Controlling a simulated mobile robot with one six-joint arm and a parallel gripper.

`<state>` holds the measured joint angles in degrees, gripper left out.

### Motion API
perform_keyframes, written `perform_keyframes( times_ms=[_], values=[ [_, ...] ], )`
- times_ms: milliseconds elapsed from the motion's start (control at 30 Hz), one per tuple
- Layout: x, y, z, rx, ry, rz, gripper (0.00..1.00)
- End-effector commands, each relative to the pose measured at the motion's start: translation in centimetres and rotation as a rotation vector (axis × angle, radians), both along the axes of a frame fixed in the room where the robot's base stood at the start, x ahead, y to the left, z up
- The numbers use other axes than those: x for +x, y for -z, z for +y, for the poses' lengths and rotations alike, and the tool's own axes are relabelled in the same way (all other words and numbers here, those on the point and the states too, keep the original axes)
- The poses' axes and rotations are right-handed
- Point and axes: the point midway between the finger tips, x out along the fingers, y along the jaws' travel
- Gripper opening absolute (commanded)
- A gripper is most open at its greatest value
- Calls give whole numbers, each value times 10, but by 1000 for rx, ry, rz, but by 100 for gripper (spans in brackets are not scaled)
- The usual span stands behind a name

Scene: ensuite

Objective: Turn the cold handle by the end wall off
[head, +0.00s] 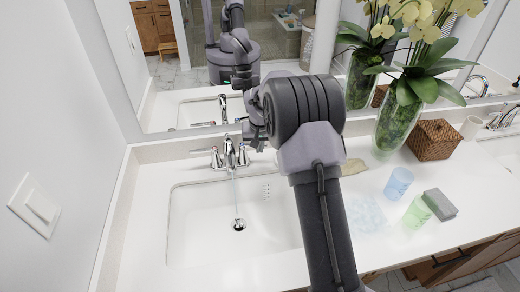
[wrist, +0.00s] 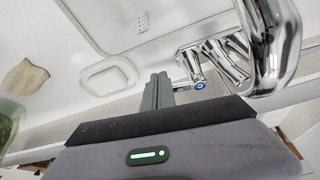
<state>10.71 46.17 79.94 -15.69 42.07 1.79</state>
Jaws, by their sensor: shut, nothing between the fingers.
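A chrome faucet (head: 229,152) stands behind the sink basin near the left end wall, and a thin stream of water (head: 236,200) falls from its spout. One handle (head: 215,158) is on its left. The other (head: 243,156) is on its right, close to my gripper. In the wrist view a chrome handle with a blue mark, the cold handle (wrist: 198,80), is just right of my gripper's fingertips (wrist: 159,78). The large chrome spout (wrist: 275,50) is further right. My gripper is shut and empty; no contact with the handle can be made out. My arm partly hides the gripper in the head view.
The end wall with a switch plate (head: 36,205) is at left, and a mirror rises behind the counter. A vase with yellow orchids (head: 393,122), a wicker box (head: 433,140), a blue cup (head: 398,183), a green cup (head: 417,212) and a grey block (head: 440,204) stand to the right.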

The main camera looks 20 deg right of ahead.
Motion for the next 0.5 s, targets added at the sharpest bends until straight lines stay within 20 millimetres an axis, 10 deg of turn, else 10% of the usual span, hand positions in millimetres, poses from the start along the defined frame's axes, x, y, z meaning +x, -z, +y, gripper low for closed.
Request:
perform_keyframes(
  times_ms=[500],
  values=[
    [12,1,-4,0,-1,0,0]
  ],
)
